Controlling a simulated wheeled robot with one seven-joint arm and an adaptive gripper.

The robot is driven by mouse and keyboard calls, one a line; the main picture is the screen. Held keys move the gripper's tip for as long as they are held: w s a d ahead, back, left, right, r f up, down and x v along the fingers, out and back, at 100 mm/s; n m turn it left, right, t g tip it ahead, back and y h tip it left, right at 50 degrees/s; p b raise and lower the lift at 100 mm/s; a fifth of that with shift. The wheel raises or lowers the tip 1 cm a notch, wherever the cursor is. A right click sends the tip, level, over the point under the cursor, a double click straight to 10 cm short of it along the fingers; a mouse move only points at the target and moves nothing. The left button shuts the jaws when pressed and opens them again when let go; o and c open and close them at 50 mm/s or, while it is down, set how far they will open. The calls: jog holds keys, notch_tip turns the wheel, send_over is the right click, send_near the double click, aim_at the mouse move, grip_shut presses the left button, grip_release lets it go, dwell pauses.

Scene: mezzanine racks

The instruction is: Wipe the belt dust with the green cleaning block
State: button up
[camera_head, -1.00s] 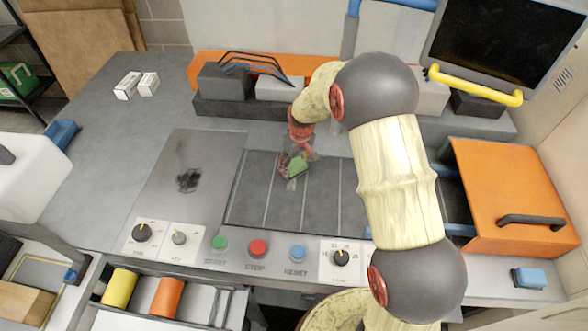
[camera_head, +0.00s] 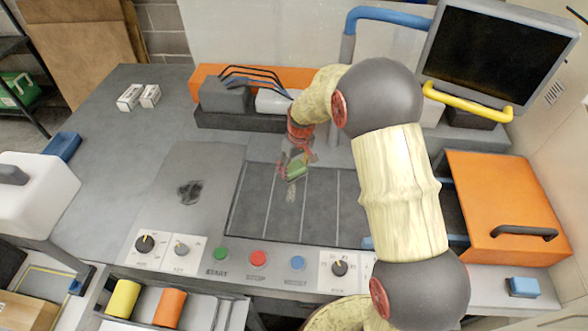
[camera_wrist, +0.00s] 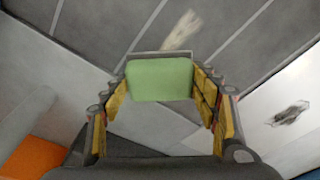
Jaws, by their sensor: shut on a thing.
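The green cleaning block (camera_wrist: 160,80) is held between the yellow-padded fingers of my gripper (camera_wrist: 162,92) in the wrist view. In the head view the block (camera_head: 297,170) shows at the end of my gripper (camera_head: 293,162), over the back part of the grey belt (camera_head: 325,205). A pale dust streak (camera_head: 291,193) lies on the belt just in front of the block. The dust (camera_wrist: 181,30) also shows beyond the block in the wrist view. I cannot tell whether the block touches the belt.
A dark smudge (camera_head: 190,192) marks the grey plate left of the belt. Buttons and knobs (camera_head: 258,258) line the front edge. A dark box (camera_head: 225,95) with cables stands behind the belt. An orange cover (camera_head: 505,205) is at the right. The left table top is mostly clear.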

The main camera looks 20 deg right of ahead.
jog(key=shift+r, duration=0.4)
jog(key=shift+r+p, duration=1.05)
jog(key=shift+r, duration=0.5)
